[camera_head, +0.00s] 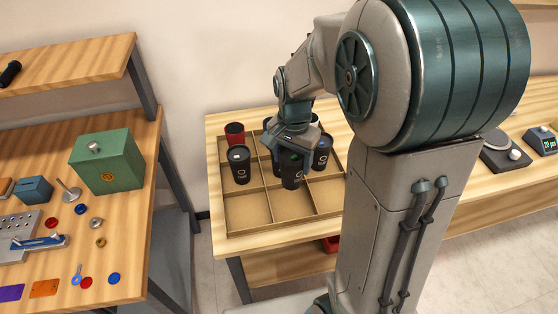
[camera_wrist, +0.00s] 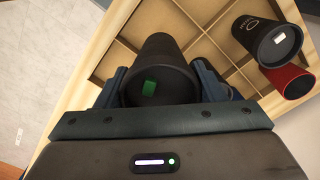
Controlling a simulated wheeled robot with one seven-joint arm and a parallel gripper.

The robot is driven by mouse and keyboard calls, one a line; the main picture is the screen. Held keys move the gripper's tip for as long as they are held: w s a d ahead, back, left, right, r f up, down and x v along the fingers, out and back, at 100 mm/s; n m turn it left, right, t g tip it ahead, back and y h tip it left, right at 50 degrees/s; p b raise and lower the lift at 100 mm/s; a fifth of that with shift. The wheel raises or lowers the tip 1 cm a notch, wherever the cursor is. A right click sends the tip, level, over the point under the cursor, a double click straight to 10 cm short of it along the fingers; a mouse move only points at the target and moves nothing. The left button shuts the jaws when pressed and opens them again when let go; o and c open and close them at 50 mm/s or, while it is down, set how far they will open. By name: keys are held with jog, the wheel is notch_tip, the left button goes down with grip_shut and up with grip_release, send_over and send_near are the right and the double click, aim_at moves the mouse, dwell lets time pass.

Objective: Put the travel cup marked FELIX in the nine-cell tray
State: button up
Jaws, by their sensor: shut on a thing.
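My gripper (camera_wrist: 160,92) is shut on a dark travel cup (camera_wrist: 160,60) with a green patch on its end. The held cup (camera_head: 291,178) also shows in the head view, upright at the middle of the nine-cell tray (camera_head: 232,222). Whether it touches the tray floor is hard to tell. No FELIX marking is readable on it. The tray is tan with low dividers. Its front cells look empty.
A black cup (camera_head: 240,165) with a white patch stands in the tray left of the held cup, and a red cup (camera_head: 234,133) stands behind it. Another black cup (camera_head: 321,155) stands to the right. A green box (camera_head: 107,162) sits on the left bench.

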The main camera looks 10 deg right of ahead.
aim_at(291, 184)
notch_tip(291, 184, down, 10)
jog(key=shift+r, duration=0.1)
dwell(0.4)
jog(key=o, duration=0.7)
jog(key=shift+c, duration=0.2)
